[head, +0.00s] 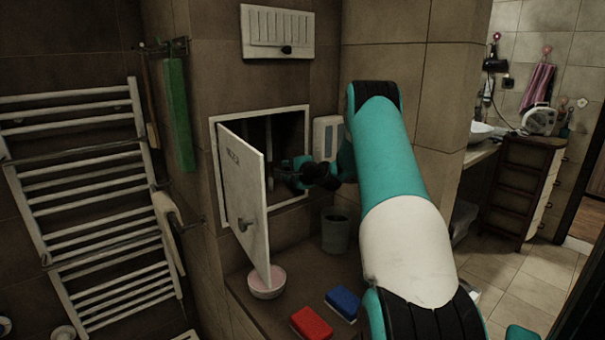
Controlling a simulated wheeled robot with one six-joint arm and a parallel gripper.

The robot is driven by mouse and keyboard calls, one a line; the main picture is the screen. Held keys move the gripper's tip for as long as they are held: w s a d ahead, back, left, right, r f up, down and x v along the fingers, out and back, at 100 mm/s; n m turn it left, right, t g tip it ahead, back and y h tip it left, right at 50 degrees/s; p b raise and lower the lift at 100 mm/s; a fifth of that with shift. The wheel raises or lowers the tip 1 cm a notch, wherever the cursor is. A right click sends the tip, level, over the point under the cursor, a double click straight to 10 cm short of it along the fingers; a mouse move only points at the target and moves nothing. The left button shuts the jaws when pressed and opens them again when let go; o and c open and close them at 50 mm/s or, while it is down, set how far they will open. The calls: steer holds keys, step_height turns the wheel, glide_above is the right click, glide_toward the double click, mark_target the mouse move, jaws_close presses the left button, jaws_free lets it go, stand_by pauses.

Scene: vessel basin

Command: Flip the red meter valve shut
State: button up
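A small white cabinet door (243,193) stands open in the tiled wall, hinged on the left side of its white frame (258,112). The recess behind it is dark, with faint vertical pipes (268,135). I cannot make out the red meter valve; the dark, my gripper and the door may hide it. My gripper (290,177) is at the cabinet opening, right of the door, reaching in from the right. Its fingers are dark and small here, so I cannot tell whether they are open or shut.
A grey cup (335,230), a pink-white bowl (266,281), a red sponge (311,323) and a blue sponge (342,303) are on the ledge below. A white dispenser (327,137) is right of the opening. A towel rack (90,190) stands left.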

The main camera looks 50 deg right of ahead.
steer(key=b+v, duration=0.5)
steer(key=v, duration=1.2)
